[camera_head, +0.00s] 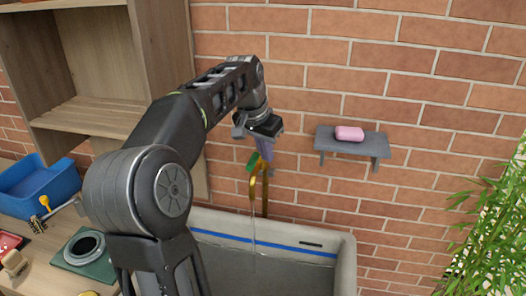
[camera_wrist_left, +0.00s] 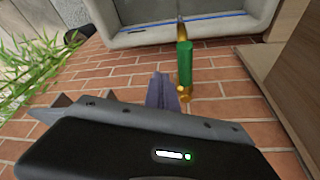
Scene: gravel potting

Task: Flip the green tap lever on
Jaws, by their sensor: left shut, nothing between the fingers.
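The green tap lever (camera_head: 252,161) shows just left of my left gripper's fingertips (camera_head: 264,150). It sits at the top of the brass tap (camera_head: 264,193) on the brick wall. A thin pale stream, like running water, falls from the spout into the sink. In the left wrist view the green lever (camera_wrist_left: 185,64) stands to the right of my shut, empty fingers (camera_wrist_left: 162,90), with a small gap in the picture. Whether they touch in depth is unclear. The brass tap (camera_wrist_left: 182,30) shows beyond the lever. My right gripper is out of view.
The grey sink (camera_head: 345,262) with a blue stripe lies below the tap. A wall shelf (camera_head: 368,146) with pink soap (camera_head: 349,133) is to the right. A wooden cabinet (camera_head: 100,115) and a blue bin (camera_head: 50,185) stand left. A leafy plant (camera_head: 490,225) is at the far right.

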